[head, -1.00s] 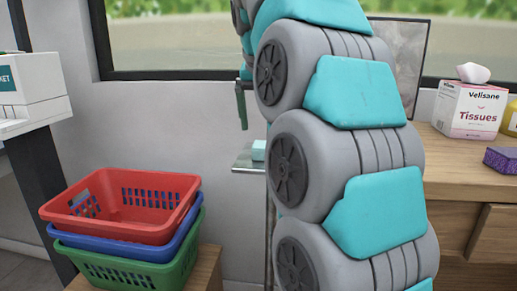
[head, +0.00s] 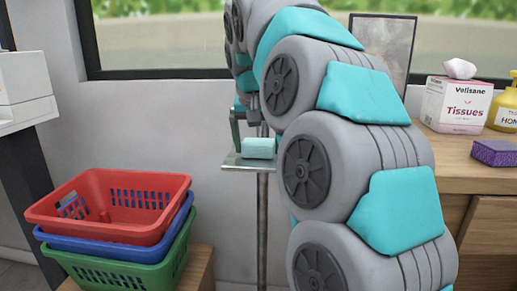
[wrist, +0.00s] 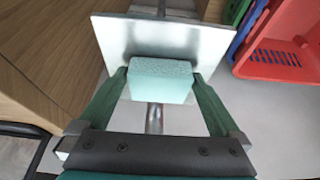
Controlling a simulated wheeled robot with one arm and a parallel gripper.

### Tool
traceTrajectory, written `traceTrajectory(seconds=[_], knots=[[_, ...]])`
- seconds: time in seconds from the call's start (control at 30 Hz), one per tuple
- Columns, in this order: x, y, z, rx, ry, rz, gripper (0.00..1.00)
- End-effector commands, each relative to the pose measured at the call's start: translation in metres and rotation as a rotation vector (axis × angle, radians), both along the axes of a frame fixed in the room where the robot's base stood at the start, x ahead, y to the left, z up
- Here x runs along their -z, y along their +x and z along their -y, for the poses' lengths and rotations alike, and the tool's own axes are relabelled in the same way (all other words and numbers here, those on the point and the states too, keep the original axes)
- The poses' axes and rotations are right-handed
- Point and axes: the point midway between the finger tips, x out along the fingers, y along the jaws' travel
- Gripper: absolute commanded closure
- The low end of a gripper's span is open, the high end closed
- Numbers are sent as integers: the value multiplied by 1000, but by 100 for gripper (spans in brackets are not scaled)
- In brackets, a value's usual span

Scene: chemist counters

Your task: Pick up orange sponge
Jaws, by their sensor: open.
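No orange sponge shows; the block at my gripper is pale mint green. This sponge-like block (head: 259,148) lies on a small metal plate (head: 238,161) on a thin post. In the wrist view the block (wrist: 160,82) sits between the two green fingers of my gripper (wrist: 160,76). The fingers are open, one on each side, close to its ends; I cannot tell whether they touch it. In the head view one green finger shows at the block's left, and my arm hides the rest of the gripper.
Stacked red (head: 110,232), blue and green baskets stand at the lower left. A wall and window are behind.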

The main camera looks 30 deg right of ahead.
Motion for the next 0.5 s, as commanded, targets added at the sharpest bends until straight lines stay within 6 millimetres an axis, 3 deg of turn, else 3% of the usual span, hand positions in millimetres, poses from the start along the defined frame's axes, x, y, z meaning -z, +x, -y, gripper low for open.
traceTrajectory(seconds=[0.17, 0.5], knots=[[0, 0, 0, 0, 0, 0, 1], [0, 0, 0, 0, 0, -1, 39]])
